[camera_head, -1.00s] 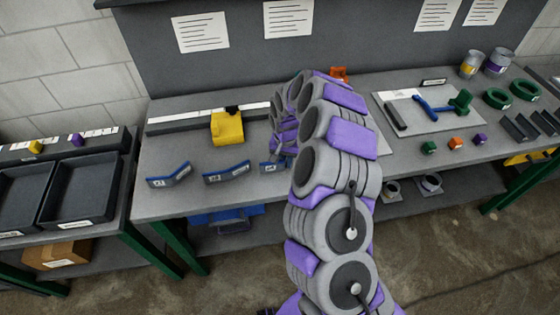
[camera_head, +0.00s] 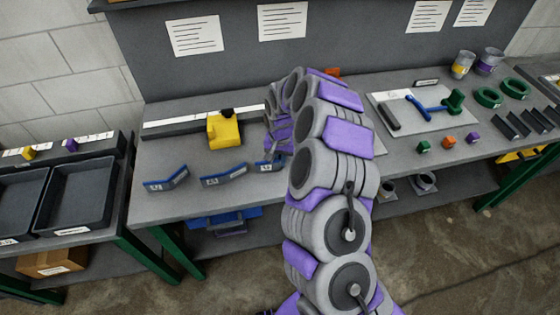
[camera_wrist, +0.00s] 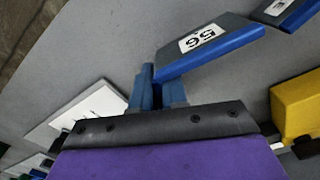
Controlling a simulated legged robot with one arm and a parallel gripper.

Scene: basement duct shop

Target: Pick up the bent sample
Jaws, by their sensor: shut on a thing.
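Several bent samples, grey pieces with blue edges and white labels, show in the head view. The left one (camera_head: 166,181) and the middle one (camera_head: 223,175) lie on the bench. The right one (camera_head: 266,166) is partly hidden by my arm. In the wrist view, my gripper (camera_wrist: 157,92) is shut on one end of this right sample (camera_wrist: 212,45), whose flat labelled wing sticks out to the upper right. Another sample (camera_wrist: 290,14) lies apart at the top right edge. Whether the held sample touches the bench is unclear.
A yellow block-like tool (camera_head: 226,131) stands behind the samples, also in the wrist view (camera_wrist: 297,103). Dark trays (camera_head: 76,196) stand on the left bench. A pale board (camera_head: 438,118) with blue and green tools lies right of my arm.

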